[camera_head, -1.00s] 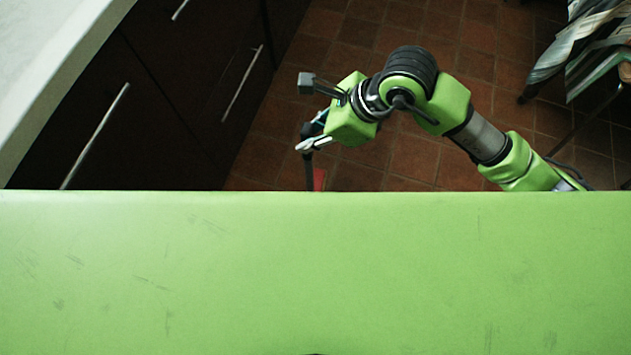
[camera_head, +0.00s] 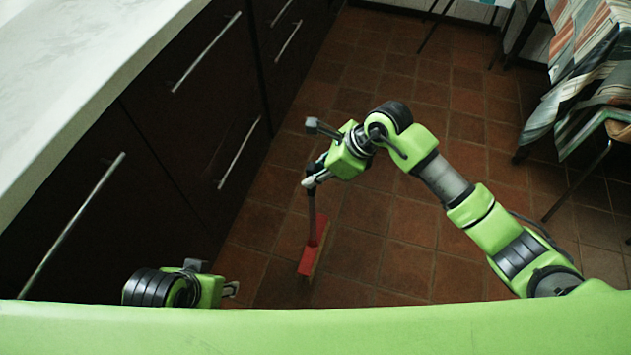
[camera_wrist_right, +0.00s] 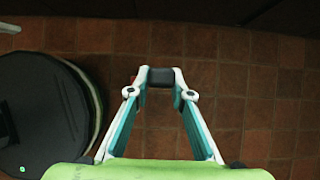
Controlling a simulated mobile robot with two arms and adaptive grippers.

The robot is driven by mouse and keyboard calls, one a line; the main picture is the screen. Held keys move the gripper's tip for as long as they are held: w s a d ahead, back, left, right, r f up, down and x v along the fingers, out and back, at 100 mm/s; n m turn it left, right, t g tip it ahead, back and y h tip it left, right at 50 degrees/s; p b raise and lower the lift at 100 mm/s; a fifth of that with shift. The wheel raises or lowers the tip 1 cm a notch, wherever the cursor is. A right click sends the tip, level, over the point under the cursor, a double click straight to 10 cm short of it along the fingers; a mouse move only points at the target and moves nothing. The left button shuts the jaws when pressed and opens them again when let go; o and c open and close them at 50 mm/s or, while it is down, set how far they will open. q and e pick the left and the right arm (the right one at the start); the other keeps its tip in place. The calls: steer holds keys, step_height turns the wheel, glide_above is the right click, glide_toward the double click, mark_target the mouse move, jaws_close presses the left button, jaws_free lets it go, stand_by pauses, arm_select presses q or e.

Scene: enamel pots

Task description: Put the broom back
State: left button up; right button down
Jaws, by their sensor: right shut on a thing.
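The broom (camera_head: 311,249) has a red head with a tan edge and a dark handle. It hangs below my right gripper (camera_head: 313,176) in the head view, its head low over or on the tiles; I cannot tell if it touches. My right gripper is shut on the handle near its top. In the right wrist view, the fingertips of the right gripper (camera_wrist_right: 160,85) close on the dark handle end (camera_wrist_right: 160,76), and a bit of red shows beside the left fingertip. My left gripper (camera_head: 231,290) is low at the left, apart from the broom; its jaws are unclear.
Dark cabinets (camera_head: 185,130) with metal handles and a pale countertop (camera_head: 75,90) line the left side. A table with a striped cloth (camera_head: 585,75) stands at the upper right. The tiled floor (camera_head: 400,240) between them is mostly clear.

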steer(key=shift+w+f, duration=0.65)
steer(key=shift+f, duration=0.05)
steer(key=shift+f+b, duration=0.5)
steer(key=shift+f, duration=1.1)
steer(key=shift+d+f, duration=0.1)
steer(key=shift+f, duration=0.05)
steer(key=c, duration=1.8)
jaws_free()
